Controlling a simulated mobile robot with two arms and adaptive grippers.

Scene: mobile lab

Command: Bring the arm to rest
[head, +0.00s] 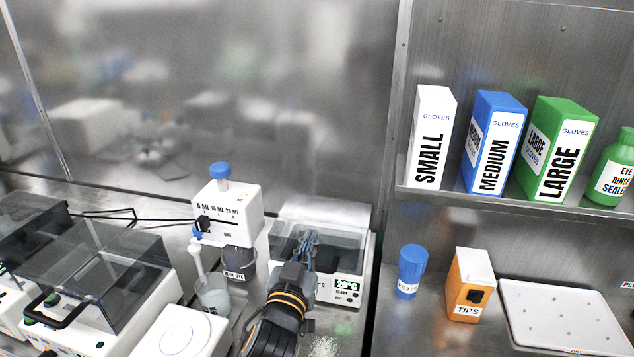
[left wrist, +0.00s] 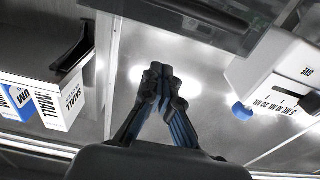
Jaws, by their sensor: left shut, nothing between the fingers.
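My left gripper (head: 307,240) comes up from the bottom of the head view on its dark arm with orange rings. It is in front of a white heating device (head: 346,291) with a see-through lid and a 20°C display, and hides part of it. I cannot tell whether it touches the lid. In the left wrist view, the gripper (left wrist: 160,70) has its two fingertips together with nothing between them. My right gripper is in neither view.
Left of the gripper stand a blue-capped dispenser (head: 228,213) and a beaker (head: 213,296). Lidded machines (head: 110,265) crowd the left. Right are a blue filter bottle (head: 411,270), an orange tips box (head: 470,284) and a white tray (head: 563,314). Glove boxes (head: 494,145) stand on a shelf (head: 480,201).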

